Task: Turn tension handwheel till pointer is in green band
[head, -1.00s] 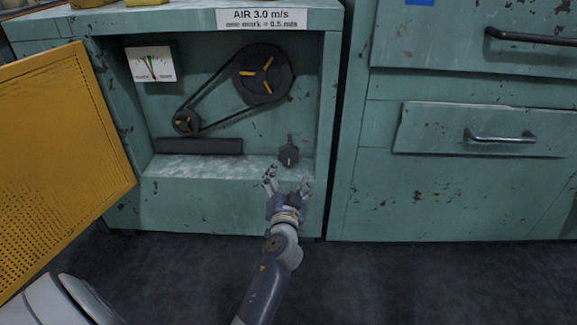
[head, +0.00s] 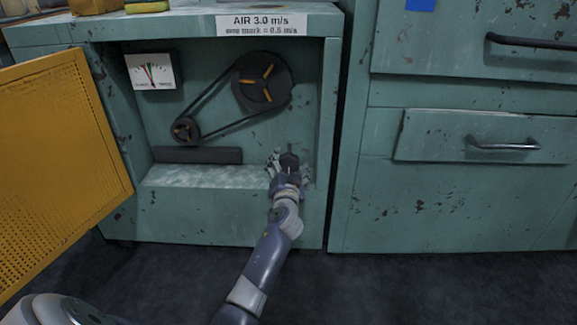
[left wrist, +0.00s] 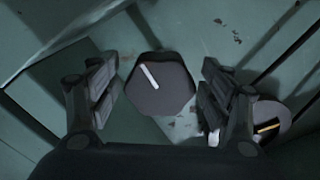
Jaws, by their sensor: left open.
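The tension handwheel is a dark knob (head: 289,160) with a white mark, low at the right inside the open cabinet. My left gripper (head: 288,168) is at it in the head view and partly covers it. In the left wrist view the knob (left wrist: 159,86) sits between the two open fingers (left wrist: 158,95), with a gap on each side. The gauge (head: 151,71) is at the cabinet's upper left, with a white face, red and green marks and a thin pointer. The pointer stands close to the green mark; I cannot tell whether it is inside it. My right gripper is not in view.
A belt (head: 218,97) runs over a large pulley (head: 261,83) and a small pulley (head: 185,130) on the back wall. A dark bar (head: 198,155) lies below them. The yellow perforated door (head: 62,165) stands open at left. Drawers (head: 484,136) stand at right.

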